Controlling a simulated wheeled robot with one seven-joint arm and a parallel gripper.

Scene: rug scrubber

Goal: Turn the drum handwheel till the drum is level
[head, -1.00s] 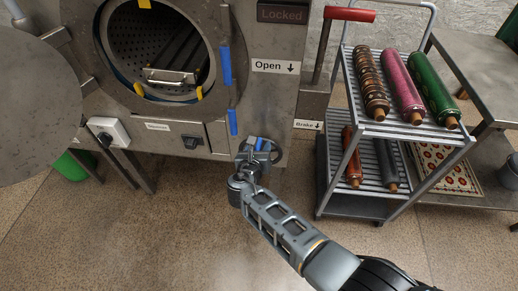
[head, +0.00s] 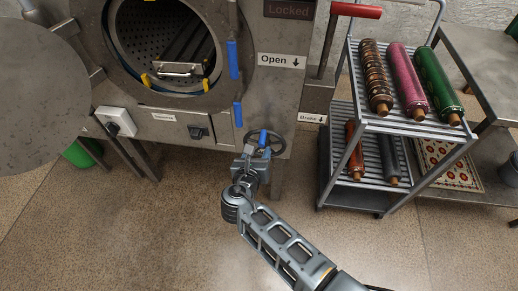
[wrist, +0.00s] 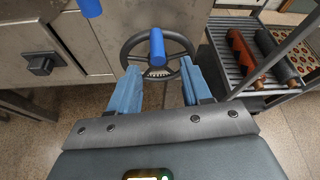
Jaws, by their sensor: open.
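The drum handwheel (head: 275,144) is a dark spoked wheel with a blue knob (wrist: 157,46), low on the right front of the machine. In the wrist view the wheel (wrist: 131,42) stands ahead of my gripper. My gripper (wrist: 160,78) has its two blue fingers apart with nothing between them. In the head view my gripper (head: 250,160) is just short of the wheel, to its lower left. I cannot tell whether a finger touches the rim. The drum (head: 130,45) shows through the round open door, with a tilted-looking slatted tray and a metal handle (head: 180,69) inside.
A grey cart (head: 412,128) with several rolled rugs stands to the right of the machine. A red-handled brake lever (head: 356,11) rises between them. The round door (head: 40,75) hangs open at left. The floor in front is clear.

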